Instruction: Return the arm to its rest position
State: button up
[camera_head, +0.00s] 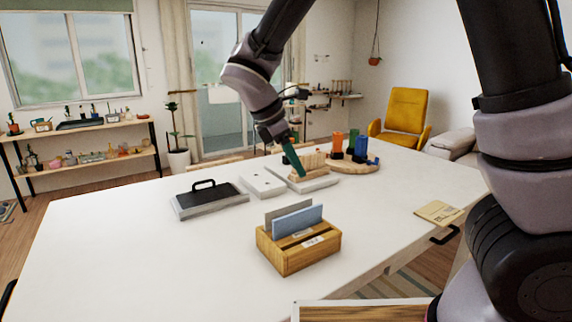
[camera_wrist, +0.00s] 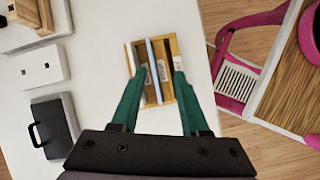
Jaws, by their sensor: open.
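My gripper (camera_head: 296,160) hangs over the far part of the white table (camera_head: 120,243), with the arm stretched out and bent down. Its two green fingers (camera_wrist: 155,88) are apart in the wrist view, with nothing held between them. A wooden card box (camera_wrist: 171,52) with a blue and a grey card shows beyond and between the fingertips in that view. In the head view the same box (camera_head: 290,260) stands nearer on the table, well apart from my gripper. The fingertips appear close to a wooden rack (camera_head: 310,162) on a white base; whether they touch it is unclear.
A black-topped block with a handle (camera_head: 209,199) and a white plate (camera_head: 262,182) lie left of my gripper. A round wooden tray (camera_head: 352,165) with coloured cylinders is to its right. The table's left front is clear.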

jog(key=s+d+r+m+t+y, duration=0.2)
jog(key=d+r+m, duration=0.5)
jog(key=d+m, duration=0.5)
jog(key=s+d+r+m+t+y, duration=0.2)
jog(key=s+d+r+m+y, duration=0.2)
jog(key=s+d+r+m, duration=0.3)
jog(key=d+r+m, duration=0.1)
jog(key=d+m, duration=0.4)
jog(key=m, duration=0.1)
jog(key=shift+s+r+m+t+y, duration=0.2)
jog(key=shift+m+t+y, duration=0.1)
jog(key=shift+y, duration=0.1)
jog(key=shift+d, duration=0.15)
